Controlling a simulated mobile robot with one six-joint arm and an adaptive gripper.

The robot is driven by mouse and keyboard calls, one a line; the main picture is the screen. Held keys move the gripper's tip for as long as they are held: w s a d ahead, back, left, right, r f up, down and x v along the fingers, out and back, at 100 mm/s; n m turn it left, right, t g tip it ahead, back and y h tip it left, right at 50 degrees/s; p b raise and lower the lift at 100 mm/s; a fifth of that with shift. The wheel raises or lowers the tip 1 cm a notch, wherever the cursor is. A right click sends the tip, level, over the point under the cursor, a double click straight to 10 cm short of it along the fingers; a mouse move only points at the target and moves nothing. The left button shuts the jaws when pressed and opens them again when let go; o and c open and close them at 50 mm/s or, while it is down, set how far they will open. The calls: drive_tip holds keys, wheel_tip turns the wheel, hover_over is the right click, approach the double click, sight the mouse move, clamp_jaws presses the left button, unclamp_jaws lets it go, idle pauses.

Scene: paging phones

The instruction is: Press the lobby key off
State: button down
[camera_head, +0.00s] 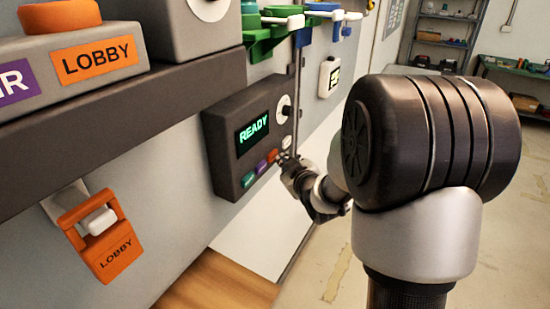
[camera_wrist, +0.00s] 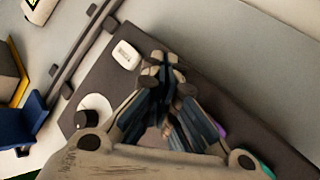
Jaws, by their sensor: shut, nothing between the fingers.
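The dark paging panel (camera_head: 222,152) hangs on the wall, its screen (camera_head: 252,130) reading READY in green. A row of small keys runs along its lower part: green (camera_head: 248,180), purple (camera_head: 261,167), orange (camera_head: 272,156) and white (camera_head: 286,142). The orange key matches the colour of the LOBBY labels; its own lettering is too small to read. My gripper (camera_head: 284,162) is shut and empty, close to the orange key; contact cannot be told. In the wrist view, my fingertips (camera_wrist: 163,62) largely hide the orange key, between the white key (camera_wrist: 126,54) and purple key (camera_wrist: 222,131).
An orange LOBBY label (camera_head: 95,61) sits under an orange button (camera_head: 60,15) on a grey ledge at left. An orange LOBBY tag (camera_head: 110,255) hangs below. A white dial (camera_head: 284,106) is on the panel. Green and blue brackets (camera_head: 265,40) jut out above. Open floor lies at right.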

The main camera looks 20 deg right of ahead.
drive_tip(key=s+d, duration=0.3)
drive_tip(key=s, duration=0.1)
drive_tip(key=shift+s+d, duration=0.35)
drive_tip(key=shift+s, duration=0.05)
idle(0.6)
drive_tip(key=s+a+r+m+g, duration=0.1)
drive_tip(key=s+a+g, duration=0.2)
drive_tip(key=s+a, duration=0.3)
drive_tip(key=s+a+m+g, duration=0.2)
drive_tip(key=s+a, duration=0.4)
drive_tip(key=s, duration=0.8)
drive_tip(key=s+a+r+m+g+y, duration=0.1)
drive_tip(key=s+a+g, duration=0.4)
drive_tip(key=s, duration=0.6)
drive_tip(key=shift+a+r, duration=0.35)
drive_tip(key=shift+a, duration=0.25)
